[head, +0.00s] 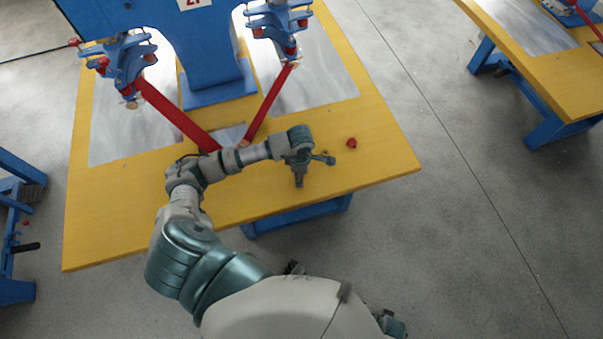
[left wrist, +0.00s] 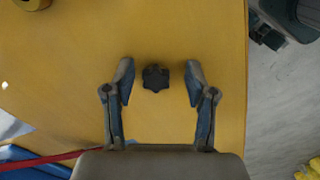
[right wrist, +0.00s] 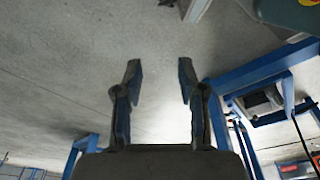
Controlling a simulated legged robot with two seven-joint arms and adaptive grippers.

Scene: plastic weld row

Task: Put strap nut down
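A dark star-shaped knob, which I take to be the strap nut (left wrist: 155,77), shows in the left wrist view against the yellow tabletop. My left gripper (left wrist: 158,82) is open, one finger on each side of the nut, with a clear gap to both. The left wrist view does not show for sure whether the nut rests on the table. In the head view my left gripper (head: 312,170) is over the table's front right part, and I cannot make out the nut there. My right gripper (right wrist: 160,82) is open and empty above the grey floor, away from the table.
The yellow table (head: 390,165) carries a blue machine (head: 195,40) with two red levers (head: 178,115). A small red piece (head: 351,142) lies right of my left gripper. The table's right corner is otherwise clear. Another yellow table (head: 560,75) stands at upper right.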

